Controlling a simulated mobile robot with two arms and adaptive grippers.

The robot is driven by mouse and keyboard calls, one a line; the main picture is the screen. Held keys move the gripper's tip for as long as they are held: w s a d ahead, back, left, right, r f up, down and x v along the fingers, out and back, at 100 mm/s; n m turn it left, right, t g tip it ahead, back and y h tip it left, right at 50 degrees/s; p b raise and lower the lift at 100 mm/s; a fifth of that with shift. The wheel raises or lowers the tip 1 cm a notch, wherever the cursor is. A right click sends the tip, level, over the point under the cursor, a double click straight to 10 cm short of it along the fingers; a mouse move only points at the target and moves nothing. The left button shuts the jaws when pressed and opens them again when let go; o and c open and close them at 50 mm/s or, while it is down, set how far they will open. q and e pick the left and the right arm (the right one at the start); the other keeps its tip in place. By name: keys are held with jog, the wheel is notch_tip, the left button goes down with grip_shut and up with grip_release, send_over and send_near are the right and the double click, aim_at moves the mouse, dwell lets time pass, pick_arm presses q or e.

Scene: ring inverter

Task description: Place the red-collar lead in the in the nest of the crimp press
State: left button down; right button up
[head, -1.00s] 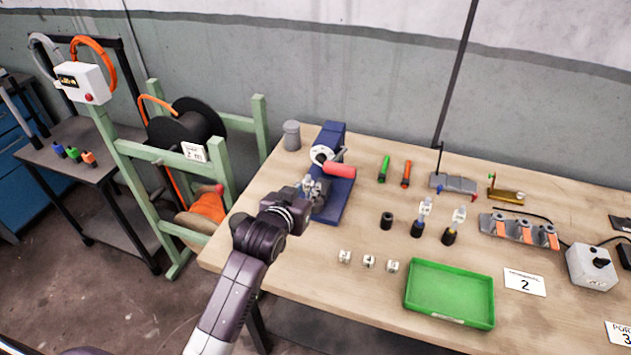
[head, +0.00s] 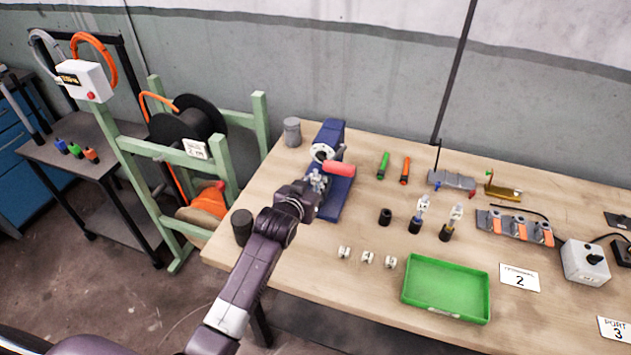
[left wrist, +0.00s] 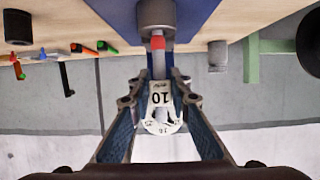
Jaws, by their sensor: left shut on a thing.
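The blue crimp press (head: 333,200) stands at the left part of the table, with a red handle (head: 338,168) and a white round dial (head: 322,152). My left gripper (head: 317,184) is just in front of it. In the left wrist view, my left gripper (left wrist: 159,80) is shut on the lead, whose white tag (left wrist: 160,95) reads 10. The lead's red collar (left wrist: 157,43) shows beyond the fingertips, at the grey cylindrical part (left wrist: 155,14) of the press. I cannot tell how far the lead's end sits in the nest. My right gripper is out of view.
Two tagged leads stand in dark holders (head: 415,226) (head: 446,233) beside an empty black holder (head: 385,216). Several small white pieces (head: 367,257) and a green tray (head: 446,290) are in front. A green cable-reel stand (head: 264,125) stands left of the table. A grey cup (head: 292,132) is behind.

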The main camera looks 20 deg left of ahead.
pick_arm(q)
jog(key=c, duration=1.8)
grip_release()
jog(key=shift+c, duration=0.2)
jog(key=shift+o, duration=0.2)
jog(key=shift+r, duration=0.1)
jog(key=shift+s+r, duration=0.1)
jog(key=shift+s, duration=0.45)
jog(key=b+v, duration=0.1)
jog(key=v, duration=1)
